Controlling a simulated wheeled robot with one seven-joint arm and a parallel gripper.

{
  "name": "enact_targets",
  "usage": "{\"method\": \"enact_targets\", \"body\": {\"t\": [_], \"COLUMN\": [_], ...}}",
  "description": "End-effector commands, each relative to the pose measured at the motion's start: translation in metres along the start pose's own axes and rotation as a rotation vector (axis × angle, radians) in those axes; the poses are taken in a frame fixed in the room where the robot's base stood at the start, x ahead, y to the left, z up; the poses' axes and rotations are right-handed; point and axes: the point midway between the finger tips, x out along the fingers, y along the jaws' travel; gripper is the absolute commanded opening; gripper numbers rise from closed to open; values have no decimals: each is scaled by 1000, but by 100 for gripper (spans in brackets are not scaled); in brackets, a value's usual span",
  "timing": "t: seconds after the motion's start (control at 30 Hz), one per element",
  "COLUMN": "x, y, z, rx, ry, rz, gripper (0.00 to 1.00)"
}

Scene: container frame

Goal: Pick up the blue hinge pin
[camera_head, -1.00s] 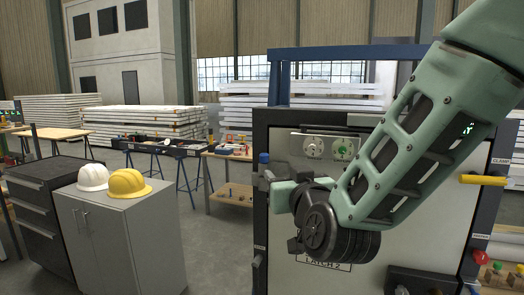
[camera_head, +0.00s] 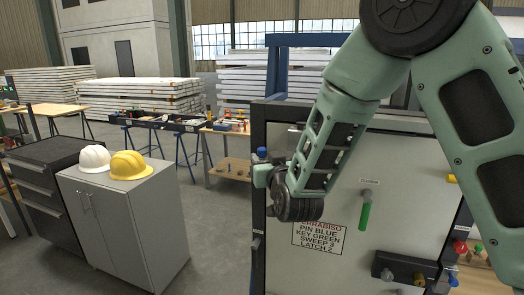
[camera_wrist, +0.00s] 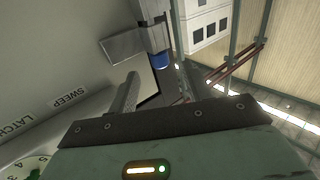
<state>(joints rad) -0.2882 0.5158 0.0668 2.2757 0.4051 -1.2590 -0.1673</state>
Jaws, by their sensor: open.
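The blue hinge pin (camera_head: 262,153) shows as a blue cap on top of the hinge at the left edge of the panel door. In the wrist view its blue end (camera_wrist: 161,60) sits at the end of a grey hinge barrel (camera_wrist: 153,32). My gripper (camera_wrist: 158,86) is open, with one finger on each side of the picture's middle. The blue end lies beyond the gap between the fingers, apart from them. In the head view my gripper (camera_head: 264,177) is beside the hinge, just below the blue cap; its fingertips are hard to make out.
The door (camera_head: 395,215) carries an instruction label (camera_head: 318,238) and a green handle (camera_head: 365,210). A blue frame post (camera_head: 277,75) rises behind it. A grey cabinet (camera_head: 130,225) with two hard hats stands at left, with open floor between.

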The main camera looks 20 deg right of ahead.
Motion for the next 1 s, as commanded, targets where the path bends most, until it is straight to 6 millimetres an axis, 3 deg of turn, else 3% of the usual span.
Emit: {"method": "enact_targets", "body": {"t": [0.23,0.53,0.57,0.73,1.0], "x": [29,35,35,35,35], "y": [0,0,0,0,0], "z": [-1,2,2,2,2], "rx": [1,1,1,1,1], "ry": [-1,0,0,0,0], "rz": [1,1,1,1,1], "gripper": [49,49,47,1,1]}}
